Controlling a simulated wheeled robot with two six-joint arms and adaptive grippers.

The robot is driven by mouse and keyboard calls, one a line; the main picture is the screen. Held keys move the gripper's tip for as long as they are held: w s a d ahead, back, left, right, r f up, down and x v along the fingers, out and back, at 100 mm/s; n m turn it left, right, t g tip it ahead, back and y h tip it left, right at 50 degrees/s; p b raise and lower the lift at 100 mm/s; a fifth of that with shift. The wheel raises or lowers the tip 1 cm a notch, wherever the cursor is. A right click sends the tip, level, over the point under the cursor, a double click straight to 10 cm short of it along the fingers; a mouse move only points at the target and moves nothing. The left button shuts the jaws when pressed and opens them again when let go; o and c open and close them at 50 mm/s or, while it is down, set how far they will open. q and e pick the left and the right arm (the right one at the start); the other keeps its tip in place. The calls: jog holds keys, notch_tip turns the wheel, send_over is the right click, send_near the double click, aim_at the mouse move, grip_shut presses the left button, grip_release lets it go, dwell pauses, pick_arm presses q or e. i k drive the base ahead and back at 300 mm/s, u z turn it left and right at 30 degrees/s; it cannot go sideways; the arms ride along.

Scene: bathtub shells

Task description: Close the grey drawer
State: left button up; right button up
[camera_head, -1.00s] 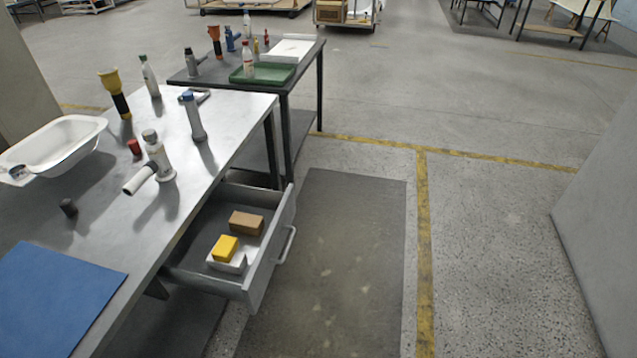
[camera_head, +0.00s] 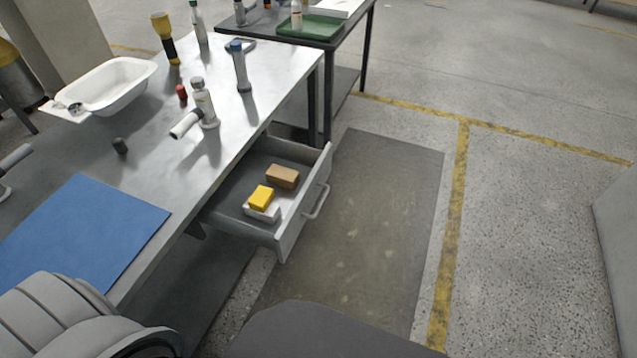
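The grey drawer (camera_head: 297,221) is pulled well out from under the front edge of the grey metal workbench (camera_head: 150,196). Its bar handle (camera_head: 317,202) is on the outer face, towards the right. Inside lie a brown box (camera_head: 283,176), a yellow block (camera_head: 261,197) and a white box (camera_head: 263,213), with the yellow block on the white one. Part of my own body is at the bottom left and bottom middle, well apart from the drawer.
On the bench are a blue mat (camera_head: 85,232), a white basin (camera_head: 112,86) and several bottles and tools. A second table with a green tray (camera_head: 310,28) stands behind. A dark floor mat (camera_head: 375,225) beside the drawer is clear. A grey block (camera_head: 616,215) is at the right.

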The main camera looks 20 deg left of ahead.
aim_at(224, 211)
jog(key=u, duration=1.9)
jog(key=k, duration=1)
jog(key=z, duration=1.1)
jog(key=i, duration=0.5)
jog(key=z, duration=0.05)
